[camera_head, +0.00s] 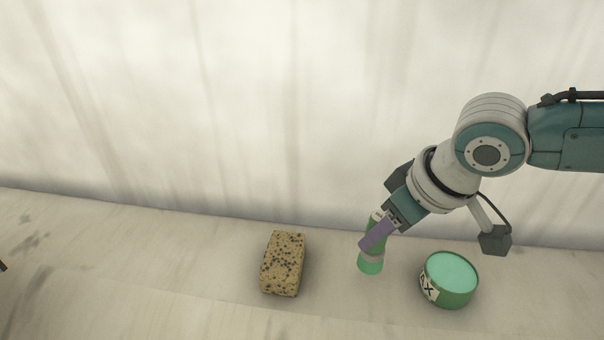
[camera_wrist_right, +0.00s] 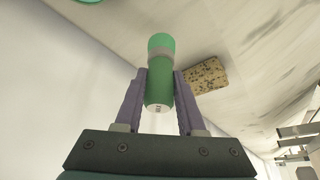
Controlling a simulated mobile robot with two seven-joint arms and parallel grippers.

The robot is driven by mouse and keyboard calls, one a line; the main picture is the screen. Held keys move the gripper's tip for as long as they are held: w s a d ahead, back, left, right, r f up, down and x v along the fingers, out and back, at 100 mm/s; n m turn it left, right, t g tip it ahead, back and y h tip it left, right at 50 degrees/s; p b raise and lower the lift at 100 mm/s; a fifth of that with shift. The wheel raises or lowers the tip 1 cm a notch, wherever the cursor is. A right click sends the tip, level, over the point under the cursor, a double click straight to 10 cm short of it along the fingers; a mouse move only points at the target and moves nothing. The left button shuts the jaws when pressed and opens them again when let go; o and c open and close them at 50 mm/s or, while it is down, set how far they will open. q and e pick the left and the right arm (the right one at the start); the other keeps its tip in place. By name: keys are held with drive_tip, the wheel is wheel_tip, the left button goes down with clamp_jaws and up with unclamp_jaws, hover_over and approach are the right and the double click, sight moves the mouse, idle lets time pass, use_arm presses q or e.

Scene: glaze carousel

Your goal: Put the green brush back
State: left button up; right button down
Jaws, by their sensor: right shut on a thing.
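The green brush (camera_head: 371,262) has a green handle, a grey band and a lighter green end that points down. My right gripper (camera_head: 378,236) is shut on its handle, with purple fingers on either side. In the right wrist view the brush (camera_wrist_right: 160,80) sits between the two fingertips of the right gripper (camera_wrist_right: 160,85). I cannot tell whether its lower end touches the surface.
A speckled tan sponge-like block (camera_head: 283,264) lies on the pale surface (camera_head: 150,270) to the left of the brush. A pale wall (camera_head: 250,110) rises behind. The surface left of the block is mostly clear.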

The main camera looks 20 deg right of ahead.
sight(384, 245)
wheel_tip(384, 245, down, 4)
drive_tip(key=shift+f+b, duration=0.15)
drive_tip(key=shift+b, duration=1.1)
drive_tip(key=c, duration=0.5)
unclamp_jaws()
